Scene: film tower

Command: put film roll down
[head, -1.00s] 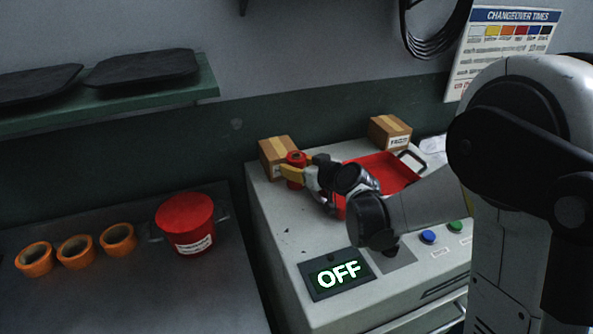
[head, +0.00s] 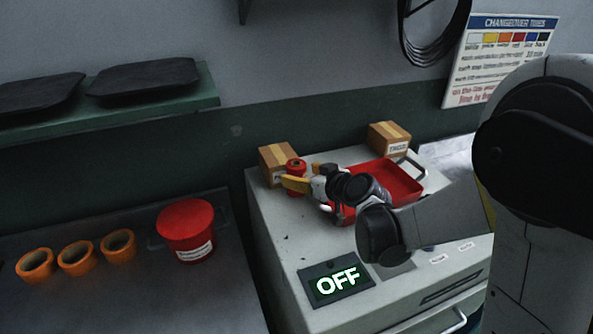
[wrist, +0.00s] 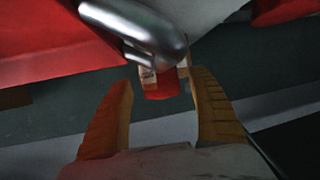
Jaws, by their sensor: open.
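The red film roll (head: 296,164) stands upright on the pale machine top, in front of a cardboard box. My gripper (head: 290,183) is open beside the roll, its yellow fingers low and near the roll's lower part. The fingers hide part of the roll, and I cannot tell whether they touch it. In the wrist view the two fingers of my gripper (wrist: 163,100) are spread apart. A small red thing shows between and beyond them, partly covered by a metal bar; I cannot tell for sure that it is the roll.
A red tray (head: 407,186) with metal handles lies right of the gripper. Cardboard boxes (head: 389,138) stand at the back. An OFF display (head: 337,281) sits at the front. A red bucket (head: 187,240) and orange rolls (head: 118,246) stand on the left table.

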